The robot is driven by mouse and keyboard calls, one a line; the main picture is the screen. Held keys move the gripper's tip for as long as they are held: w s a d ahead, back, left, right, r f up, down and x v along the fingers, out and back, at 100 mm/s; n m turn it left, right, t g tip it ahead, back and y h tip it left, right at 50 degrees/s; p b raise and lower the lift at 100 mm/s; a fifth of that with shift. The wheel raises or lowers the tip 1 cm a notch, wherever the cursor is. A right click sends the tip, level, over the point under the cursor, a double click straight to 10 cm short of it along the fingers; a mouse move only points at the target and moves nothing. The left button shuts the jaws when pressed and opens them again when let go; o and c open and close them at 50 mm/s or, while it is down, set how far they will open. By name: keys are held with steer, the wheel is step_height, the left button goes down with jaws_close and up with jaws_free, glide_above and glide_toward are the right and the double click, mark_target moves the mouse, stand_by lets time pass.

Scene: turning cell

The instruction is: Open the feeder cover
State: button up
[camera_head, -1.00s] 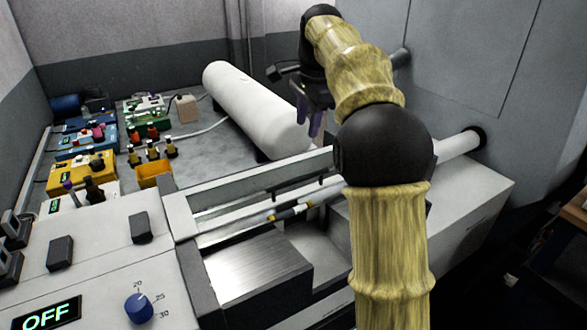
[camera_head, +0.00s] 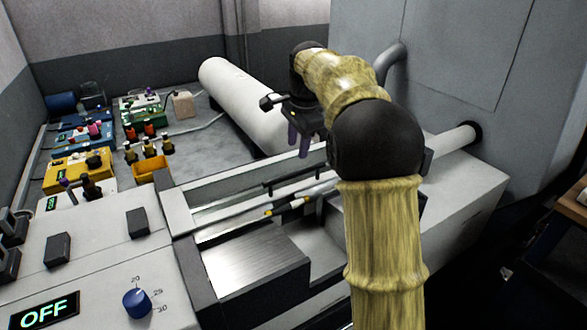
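The feeder (camera_head: 182,212) is a long pale grey housing with an open-looking slot, running from the front left towards the wall at right. A long pale panel with a dark bar handle (camera_head: 283,182) lies along its far side; I take this to be the feeder cover, and it looks lowered. A thin rod with a yellow and black tip (camera_head: 285,207) lies in the slot. My gripper (camera_head: 298,147) points down with two purple fingers slightly apart and nothing visible between them. It appears above and behind the handle, apart from it. My arm hides the feeder's right part.
A white cylinder (camera_head: 235,95) lies behind the feeder. Coloured boxes and bottles (camera_head: 95,160) stand at the left. A control panel with a blue dial (camera_head: 137,303) and an OFF display (camera_head: 45,312) is at front left. A grey cabinet (camera_head: 450,60) stands at right.

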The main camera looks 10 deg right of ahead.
mark_target(293, 173)
steer(key=f, duration=0.3)
steer(key=w+f, duration=0.1)
steer(key=f, duration=0.2)
steer(key=f+p, duration=0.1)
steer(key=f, duration=0.2)
steer(key=shift+w+a, duration=0.35)
jaws_close()
